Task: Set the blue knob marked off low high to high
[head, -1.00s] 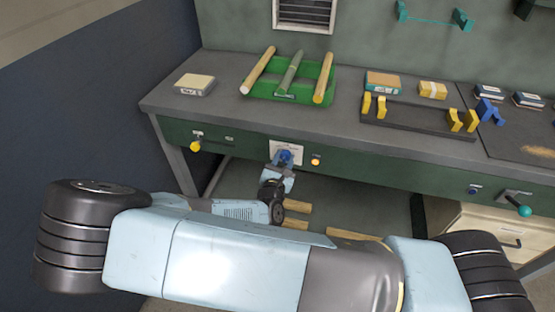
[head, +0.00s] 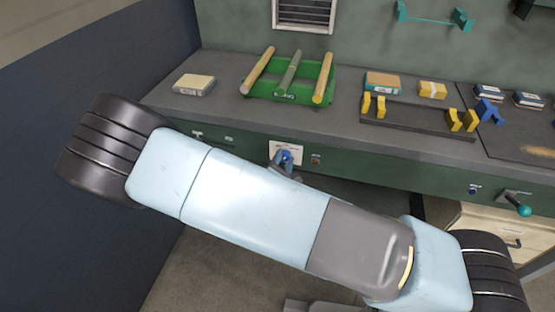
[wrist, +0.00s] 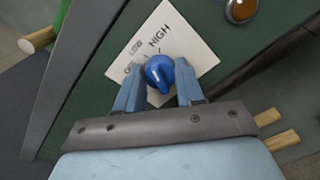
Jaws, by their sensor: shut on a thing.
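The blue knob (wrist: 160,74) sits on a white plate (wrist: 186,34) printed OFF, LOW and HIGH, on the green front of the bench. My gripper (wrist: 159,80) is shut on the knob, one blue-grey finger on each side of it. HIGH reads above the knob, LOW and OFF to its upper left and left in the wrist view. I cannot make out clearly which word the knob points to. In the head view the knob (head: 285,156) shows small against the plate (head: 285,148), partly hidden by my gripper and arm.
A round amber lamp (wrist: 240,9) is right of the plate. The bench top (head: 217,112) holds a green rack (head: 257,93) of rods and a dark tray (head: 404,121). A teal-knobbed lever (head: 523,209) is further right. My arm hides much below the bench.

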